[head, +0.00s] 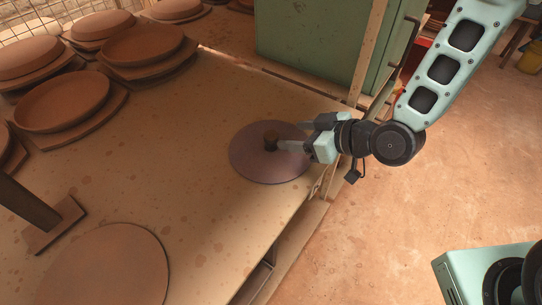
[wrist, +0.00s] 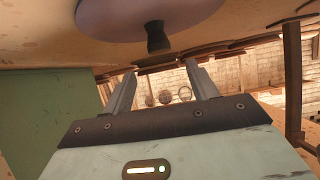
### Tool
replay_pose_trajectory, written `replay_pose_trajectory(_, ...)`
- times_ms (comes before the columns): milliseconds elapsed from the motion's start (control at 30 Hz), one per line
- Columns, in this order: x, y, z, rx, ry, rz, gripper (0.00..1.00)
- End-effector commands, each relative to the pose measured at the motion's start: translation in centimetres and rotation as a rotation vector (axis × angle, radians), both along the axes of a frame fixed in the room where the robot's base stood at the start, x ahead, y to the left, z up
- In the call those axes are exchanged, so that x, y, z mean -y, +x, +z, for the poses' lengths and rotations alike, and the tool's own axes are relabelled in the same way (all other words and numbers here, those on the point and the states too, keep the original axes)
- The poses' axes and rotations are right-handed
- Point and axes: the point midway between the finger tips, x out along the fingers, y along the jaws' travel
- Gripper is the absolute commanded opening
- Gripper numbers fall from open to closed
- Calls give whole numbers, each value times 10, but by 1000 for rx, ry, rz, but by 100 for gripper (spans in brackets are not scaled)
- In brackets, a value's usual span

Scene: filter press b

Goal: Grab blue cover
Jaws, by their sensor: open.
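The cover is a flat round disc (head: 262,160), dull bluish purple, with a dark knob (head: 271,138) standing up at its middle. It lies on the wooden table near the right edge. In the wrist view the disc (wrist: 125,14) is at the top, seen upside down, with its knob (wrist: 157,38) pointing down. My gripper (head: 291,136) is open and reaches in from the right, low over the disc. In the wrist view its two fingers (wrist: 160,72) are spread and empty, with the knob just beyond their tips and roughly centred between them.
Brown round plates (head: 62,101) on boards stand at the back left of the table (head: 190,215). A large brown disc (head: 105,268) lies at the front left, near a dark post (head: 28,202) on a square base. A green cabinet (head: 310,40) stands behind. Table around the cover is clear.

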Motion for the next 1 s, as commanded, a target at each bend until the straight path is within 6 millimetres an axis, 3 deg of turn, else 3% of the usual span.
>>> replay_pose_trajectory(367,-5,0,-10,5,-9,0,58)
replay_pose_trajectory(600,-30,18,-22,-2,-6,1,58)
replay_pose_trajectory(1000,-50,36,-40,-2,-7,1,58)
